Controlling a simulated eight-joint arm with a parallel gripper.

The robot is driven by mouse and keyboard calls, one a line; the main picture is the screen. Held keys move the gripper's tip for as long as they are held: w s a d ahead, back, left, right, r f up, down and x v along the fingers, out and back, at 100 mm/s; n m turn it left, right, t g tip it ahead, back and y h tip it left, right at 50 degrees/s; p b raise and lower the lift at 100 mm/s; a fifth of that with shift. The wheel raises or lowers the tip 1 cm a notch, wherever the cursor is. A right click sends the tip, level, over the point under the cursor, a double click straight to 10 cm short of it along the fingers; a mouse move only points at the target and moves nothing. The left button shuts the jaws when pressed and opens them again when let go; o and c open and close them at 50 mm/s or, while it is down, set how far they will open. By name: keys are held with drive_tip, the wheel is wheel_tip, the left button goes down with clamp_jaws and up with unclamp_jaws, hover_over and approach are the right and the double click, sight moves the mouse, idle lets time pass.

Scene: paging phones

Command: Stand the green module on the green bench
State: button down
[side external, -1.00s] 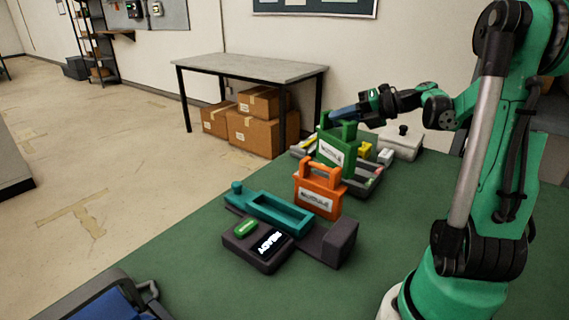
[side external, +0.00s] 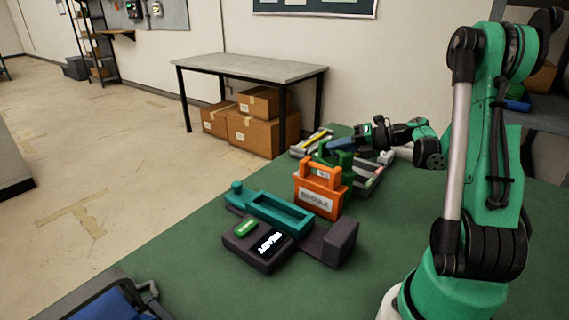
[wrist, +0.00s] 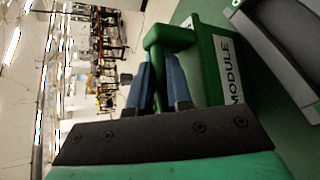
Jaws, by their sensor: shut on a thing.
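The green module (side external: 345,159) is a box with a handle on top, partly hidden behind the orange module in the side view. In the wrist view the green module (wrist: 215,75) shows its white "MODULE" label. My gripper (wrist: 165,90) has its blue fingers shut on the handle. In the side view my gripper (side external: 340,145) reaches in from the right at handle height. The green bench (side external: 185,255) is the wide green surface under everything. The module is low, close to the bench, but its base is hidden in the side view, so I cannot tell whether it touches.
An orange module (side external: 320,192) stands in front of the green one. Grey trays (side external: 372,178) lie beside and behind the green module. The bench's left front is clear.

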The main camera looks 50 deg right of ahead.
drive_tip(key=shift+f, duration=0.5)
drive_tip(key=c, duration=0.7)
unclamp_jaws()
